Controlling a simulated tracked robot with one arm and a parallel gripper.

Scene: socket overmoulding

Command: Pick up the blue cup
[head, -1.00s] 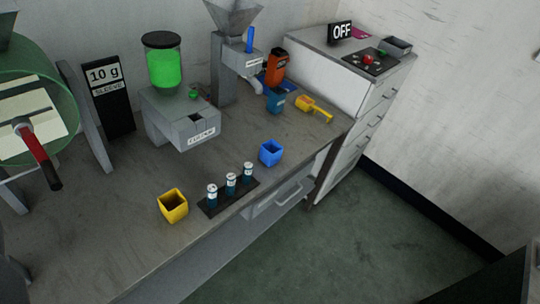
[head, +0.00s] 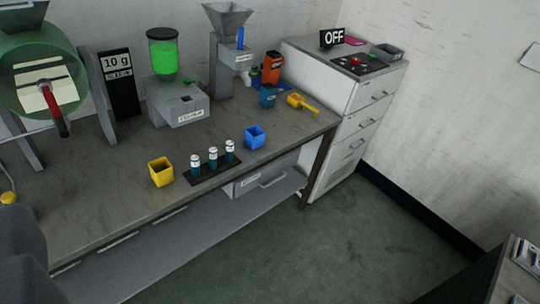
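The blue cup (head: 255,138) stands upright on the grey bench (head: 110,205) near its front edge, in the middle of the head view. It is open at the top and looks empty. It stands to the right of a dark rack with several small vials (head: 213,158). A darker blue container (head: 267,97) stands farther back, by the hopper machine. My gripper is not in view, so I see nothing of its fingers.
A yellow cup (head: 161,172) stands left of the vial rack. A yellow scoop (head: 301,104) lies behind and right of the blue cup. A dispenser with green contents (head: 166,57) and a hopper machine (head: 232,50) stand at the back. Open floor (head: 330,240) lies in front.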

